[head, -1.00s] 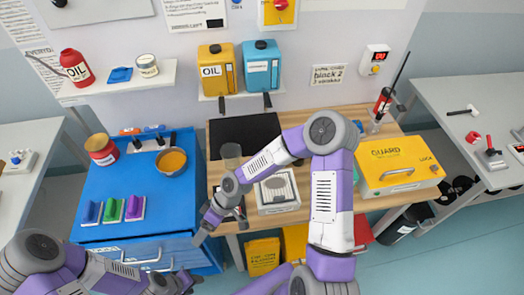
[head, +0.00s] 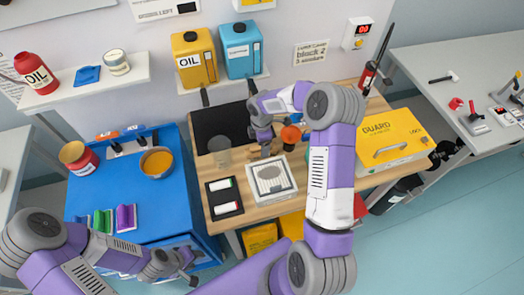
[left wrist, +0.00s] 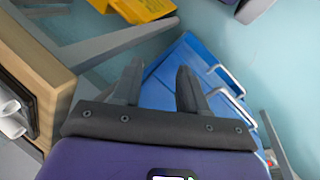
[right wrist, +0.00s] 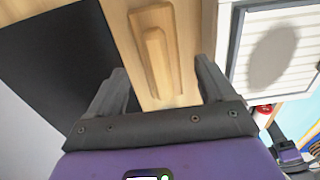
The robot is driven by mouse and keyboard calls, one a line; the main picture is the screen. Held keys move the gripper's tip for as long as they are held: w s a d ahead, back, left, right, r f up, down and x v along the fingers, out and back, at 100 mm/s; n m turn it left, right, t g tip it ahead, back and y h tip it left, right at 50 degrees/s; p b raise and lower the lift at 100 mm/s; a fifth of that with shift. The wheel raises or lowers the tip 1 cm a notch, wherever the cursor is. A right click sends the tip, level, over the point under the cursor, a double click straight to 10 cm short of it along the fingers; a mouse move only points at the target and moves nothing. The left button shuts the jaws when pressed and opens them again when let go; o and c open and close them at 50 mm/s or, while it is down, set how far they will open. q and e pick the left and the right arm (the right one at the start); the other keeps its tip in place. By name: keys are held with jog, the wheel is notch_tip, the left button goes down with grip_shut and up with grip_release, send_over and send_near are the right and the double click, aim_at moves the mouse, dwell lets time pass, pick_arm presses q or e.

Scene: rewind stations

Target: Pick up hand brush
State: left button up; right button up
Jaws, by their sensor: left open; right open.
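A light wooden piece with a raised grip, which looks like the hand brush (right wrist: 157,60), lies on the wooden bench in the right wrist view. Its near end is close to the gap between the fingers of my right gripper (right wrist: 163,90), which is open and empty. I cannot see bristles. In the head view my right gripper (head: 264,148) hangs over the bench behind the white filter panel, and the arm partly hides that spot. My left gripper (head: 188,277) is open and empty, low in front of the blue cabinet; it also shows in the left wrist view (left wrist: 160,75).
The white filter panel (head: 270,181) and a black tray (head: 218,186) are nearer. An orange-topped item (head: 291,134) and yellow case (head: 392,140) are to the right.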

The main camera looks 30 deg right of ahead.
notch_tip(320, 180, down, 4)
jog(key=shift+f, duration=0.1)
jog(key=c, duration=1.1)
notch_tip(320, 180, up, 28)
jog(key=p, duration=0.2)
dwell(0.3)
